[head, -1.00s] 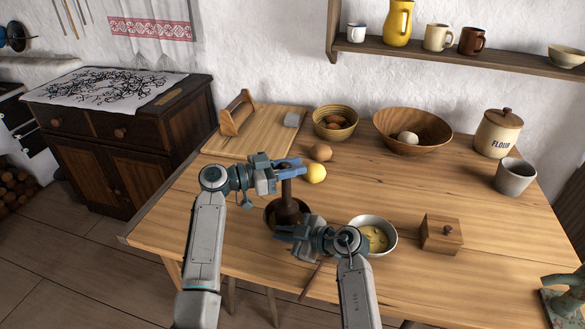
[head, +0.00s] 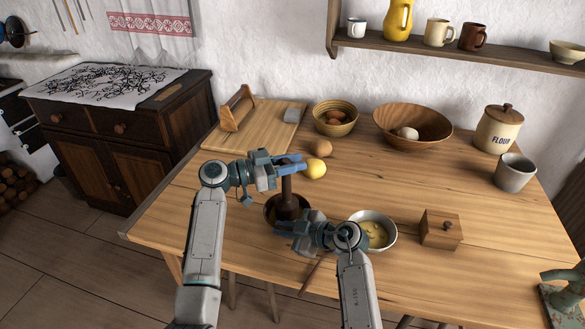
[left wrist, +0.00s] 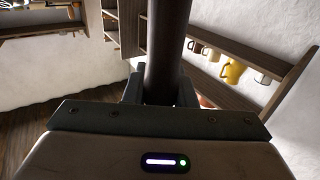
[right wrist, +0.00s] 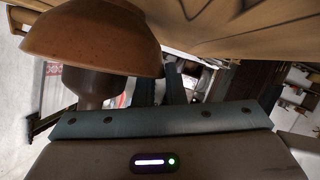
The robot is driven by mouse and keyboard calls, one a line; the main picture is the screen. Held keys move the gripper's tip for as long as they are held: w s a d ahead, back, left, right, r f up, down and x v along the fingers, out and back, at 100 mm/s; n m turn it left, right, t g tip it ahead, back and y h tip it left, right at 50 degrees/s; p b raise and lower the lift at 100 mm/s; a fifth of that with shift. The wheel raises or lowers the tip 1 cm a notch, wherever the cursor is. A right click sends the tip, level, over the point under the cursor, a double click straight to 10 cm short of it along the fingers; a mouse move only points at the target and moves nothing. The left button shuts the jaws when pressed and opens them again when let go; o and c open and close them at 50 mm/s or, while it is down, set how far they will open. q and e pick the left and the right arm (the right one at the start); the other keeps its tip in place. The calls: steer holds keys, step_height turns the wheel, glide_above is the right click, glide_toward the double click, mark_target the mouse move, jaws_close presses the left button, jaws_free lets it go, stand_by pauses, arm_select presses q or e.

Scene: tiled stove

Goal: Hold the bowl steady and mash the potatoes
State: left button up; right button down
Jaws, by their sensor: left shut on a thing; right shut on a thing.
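My left gripper (head: 288,165) is shut on the upright dark wooden masher (head: 287,190). The masher's handle also rises between the fingers in the left wrist view (left wrist: 166,45). Its lower end stands inside a brown bowl (head: 270,208) at the table's front. My right gripper (head: 284,230) is at the bowl's near side, shut on what looks like its rim. In the right wrist view the bowl (right wrist: 90,40) appears upside down, beside the fingers, with the dark masher coming out of it. What lies in this bowl is hidden.
A white bowl (head: 388,240) with yellow pieces stands right of my right gripper, near a small wooden box (head: 440,230). A lemon (head: 316,169) and a brown potato or egg (head: 320,149) lie behind. A cutting board (head: 255,140), bowls and a flour jar (head: 498,130) stand farther back.

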stand_by(0.3)
arm_select(q)
steer(key=shift+f, duration=1.1)
steer(key=shift+r, duration=0.1)
steer(key=shift+r, duration=1.1)
steer(key=shift+f, duration=1.2)
steer(key=shift+r, duration=0.1)
steer(key=shift+r, duration=1.15)
steer(key=shift+f, duration=0.1)
